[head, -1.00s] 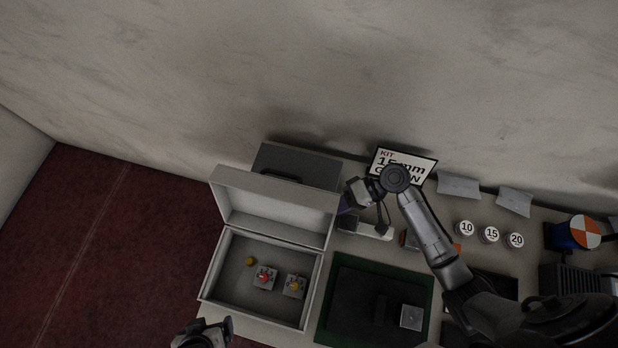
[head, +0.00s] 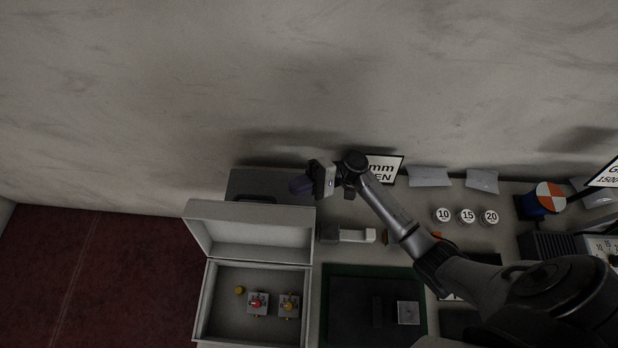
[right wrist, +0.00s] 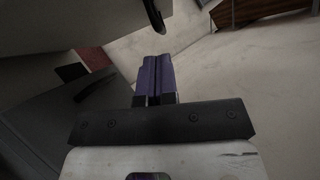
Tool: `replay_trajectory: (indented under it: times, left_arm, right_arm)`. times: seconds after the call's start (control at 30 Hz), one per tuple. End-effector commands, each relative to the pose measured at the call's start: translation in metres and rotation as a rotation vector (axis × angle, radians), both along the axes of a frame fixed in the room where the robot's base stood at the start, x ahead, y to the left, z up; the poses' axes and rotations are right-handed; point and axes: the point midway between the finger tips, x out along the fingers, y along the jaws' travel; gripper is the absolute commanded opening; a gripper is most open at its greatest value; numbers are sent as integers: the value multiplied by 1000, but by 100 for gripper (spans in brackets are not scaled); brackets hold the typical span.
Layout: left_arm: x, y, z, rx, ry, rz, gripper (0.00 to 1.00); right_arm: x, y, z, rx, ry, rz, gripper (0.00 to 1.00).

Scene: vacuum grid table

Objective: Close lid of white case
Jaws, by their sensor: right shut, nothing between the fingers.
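The white case (head: 209,306) stands open at the lower left of the head view. Its lid (head: 250,231) is raised and leans back at the case's far side. Inside the case lie a block with a red knob (head: 257,303), a block with a yellow knob (head: 289,306) and a small yellow piece (head: 239,290). My right gripper (head: 297,185) is shut and empty, above and behind the lid's upper right edge. Its purple fingers (right wrist: 156,79) are together in the right wrist view. My left gripper is not in view.
A dark grey case (head: 240,184) stands behind the lid. A sign (head: 384,168), a pale grey block (head: 356,236), a green-edged dark tray (head: 324,300) and round number markers (head: 467,216) are to the right. The wall is close behind.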

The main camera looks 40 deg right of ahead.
Motion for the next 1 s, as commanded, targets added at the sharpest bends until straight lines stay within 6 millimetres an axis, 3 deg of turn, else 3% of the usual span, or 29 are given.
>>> replay_trajectory:
  times: [0.3,1.0]
  left_arm:
    - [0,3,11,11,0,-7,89]
    - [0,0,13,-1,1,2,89]
  right_arm:
    - [5,35,9,-1,0,0,0]
    - [5,50,15,-21,-26,11,0]
